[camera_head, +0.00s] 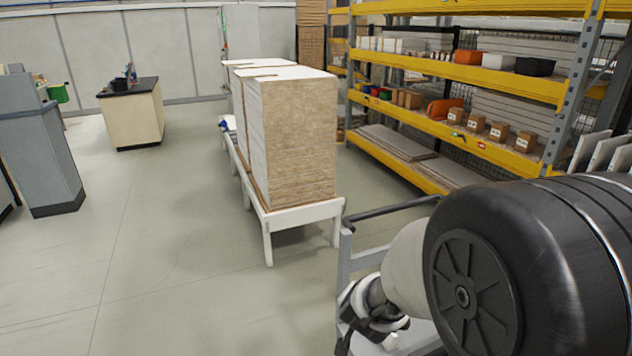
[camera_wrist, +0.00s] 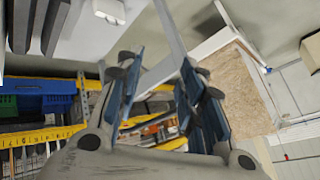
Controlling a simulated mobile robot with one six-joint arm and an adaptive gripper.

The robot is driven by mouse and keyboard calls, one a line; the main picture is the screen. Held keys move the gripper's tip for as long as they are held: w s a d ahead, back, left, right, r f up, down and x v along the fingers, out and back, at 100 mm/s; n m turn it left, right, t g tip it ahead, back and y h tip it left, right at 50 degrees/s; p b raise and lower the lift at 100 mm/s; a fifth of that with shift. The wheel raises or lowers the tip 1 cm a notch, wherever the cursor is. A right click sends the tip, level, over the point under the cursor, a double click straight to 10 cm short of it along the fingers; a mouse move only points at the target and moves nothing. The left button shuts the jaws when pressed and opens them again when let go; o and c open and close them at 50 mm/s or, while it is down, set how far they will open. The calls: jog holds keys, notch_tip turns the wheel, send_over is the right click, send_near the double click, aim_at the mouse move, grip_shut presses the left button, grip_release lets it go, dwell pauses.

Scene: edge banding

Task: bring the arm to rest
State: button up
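My gripper (camera_wrist: 158,75) shows in the wrist view with its two blue-padded fingers well apart. It is open, and nothing is visible between the fingers. In the head view my arm fills the lower right, with a large dark joint in front and a pale link beside it. The wrist view is tilted, with the shelving at the lower left and a brown board face at the right.
A tall stack of boards (camera_head: 290,140) stands on a white low table (camera_head: 300,214). Yellow shelving (camera_head: 462,80) with boxes and bins is at the right. A grey metal frame (camera_head: 344,260) is close to my arm. A counter (camera_head: 132,117) stands back left. Floor at left-centre is clear.

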jog(key=s+a+r+n+g+y, duration=0.1)
jog(key=s+r+n+y, duration=0.15)
jog(key=s+r, duration=0.35)
jog(key=s+a+r+n+y, duration=0.1)
jog(key=s+r+n, duration=0.2)
jog(key=s+r, duration=0.35)
jog(key=s+d+n+g+h, duration=0.1)
jog(key=s+d, duration=0.2)
jog(key=s, duration=0.5)
jog(key=s+d+r+n+g+h, duration=0.1)
jog(key=s+d, duration=0.3)
jog(key=s, duration=0.4)
jog(key=shift+s+r+n+g+h, duration=0.2)
jog(key=shift+s+n+g+h, duration=0.15)
jog(key=shift+n+g, duration=0.1)
jog(key=shift+a, duration=0.15)
